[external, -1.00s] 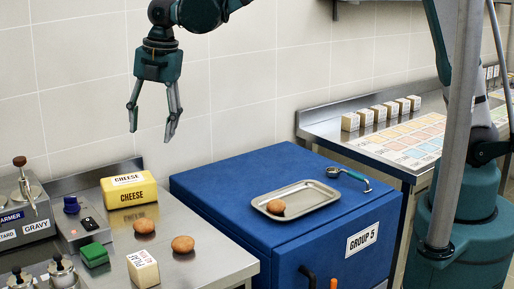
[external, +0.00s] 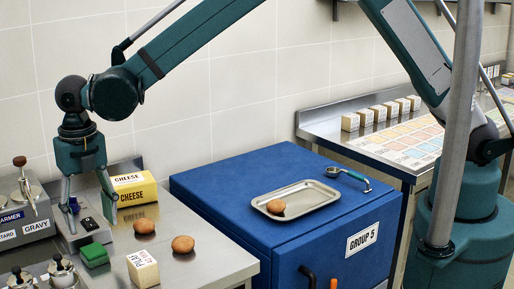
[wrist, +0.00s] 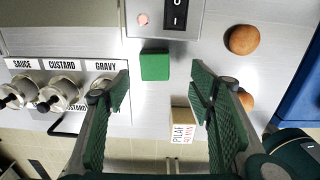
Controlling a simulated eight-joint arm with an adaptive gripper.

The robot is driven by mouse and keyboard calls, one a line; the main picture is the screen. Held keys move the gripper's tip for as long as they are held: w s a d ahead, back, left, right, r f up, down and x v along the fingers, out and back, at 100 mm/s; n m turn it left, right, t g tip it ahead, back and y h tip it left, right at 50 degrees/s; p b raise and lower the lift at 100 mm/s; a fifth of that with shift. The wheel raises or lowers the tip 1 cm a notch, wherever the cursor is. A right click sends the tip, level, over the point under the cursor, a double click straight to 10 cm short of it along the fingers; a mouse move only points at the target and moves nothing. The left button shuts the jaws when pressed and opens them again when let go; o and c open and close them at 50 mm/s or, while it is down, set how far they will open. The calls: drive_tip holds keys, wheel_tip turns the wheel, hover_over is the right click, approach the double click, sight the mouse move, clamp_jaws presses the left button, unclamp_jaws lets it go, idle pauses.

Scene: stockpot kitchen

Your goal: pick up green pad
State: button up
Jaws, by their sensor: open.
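The green pad (external: 94,255) is a small green block on the steel counter, in front of the switch box. In the wrist view the green pad (wrist: 155,66) lies between and beyond my two fingertips, with clear space on both sides. My gripper (external: 92,218) is open and empty, pointing down above the counter near the pad. In the wrist view my gripper (wrist: 160,82) shows both ribbed fingers spread wide. The pad is not touched by either finger, as far as I can tell.
A switch box (wrist: 165,15) stands right behind the pad. A pilaf box (external: 143,268), buns (external: 183,244) and a yellow cheese block (external: 134,191) are nearby on the counter. Labelled sauce pots (wrist: 58,92) stand to the left. A tray (external: 297,198) with a bun sits on the blue cabinet.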

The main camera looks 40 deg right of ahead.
sight(93, 249)
drive_tip(key=shift+s+a+f, duration=0.45)
drive_tip(key=shift+a, duration=0.1)
drive_tip(key=shift+f, duration=0.15)
drive_tip(key=shift+f, duration=1.15)
drive_tip(key=shift+f, duration=0.15)
drive_tip(key=shift+w+f, duration=0.15)
drive_tip(key=shift+f, duration=2.3)
drive_tip(key=c, duration=0.9)
